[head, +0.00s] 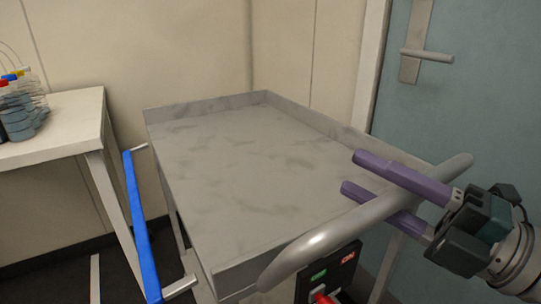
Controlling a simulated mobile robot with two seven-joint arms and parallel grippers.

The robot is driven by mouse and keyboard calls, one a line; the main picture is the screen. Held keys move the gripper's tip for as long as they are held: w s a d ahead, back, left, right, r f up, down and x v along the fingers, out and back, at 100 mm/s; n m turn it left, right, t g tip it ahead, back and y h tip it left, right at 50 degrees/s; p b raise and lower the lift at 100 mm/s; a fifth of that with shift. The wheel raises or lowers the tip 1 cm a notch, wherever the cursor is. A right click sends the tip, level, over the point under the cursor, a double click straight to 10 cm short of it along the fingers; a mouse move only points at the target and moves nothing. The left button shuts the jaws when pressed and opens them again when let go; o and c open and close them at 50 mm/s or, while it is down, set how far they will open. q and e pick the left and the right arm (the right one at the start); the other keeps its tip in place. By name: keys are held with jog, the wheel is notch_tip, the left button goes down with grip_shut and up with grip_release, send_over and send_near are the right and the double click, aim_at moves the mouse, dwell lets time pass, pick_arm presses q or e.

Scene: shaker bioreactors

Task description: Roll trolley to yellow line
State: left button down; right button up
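The trolley (265,250) has a grey, marbled top with low raised rims, and the top is empty. A thick grey handle (315,245) runs along its near right side. My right gripper (350,172) has purple fingers that cross the handle, one over it and one under it, and it looks shut on it. The fingertips reach past the handle above the trolley's top. My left gripper is not in view. No yellow line shows in the head view.
A white table (62,118) with bottles (18,108) stands at the left. A blue bar (138,220) with metal ends is beside the trolley. A teal door (490,120) is at the right, a beige wall behind. A panel (330,275) with a red knob sits below the handle.

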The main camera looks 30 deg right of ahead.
jog(key=shift+o, duration=0.7)
jog(key=v, duration=1)
jog(key=shift+b, duration=0.4)
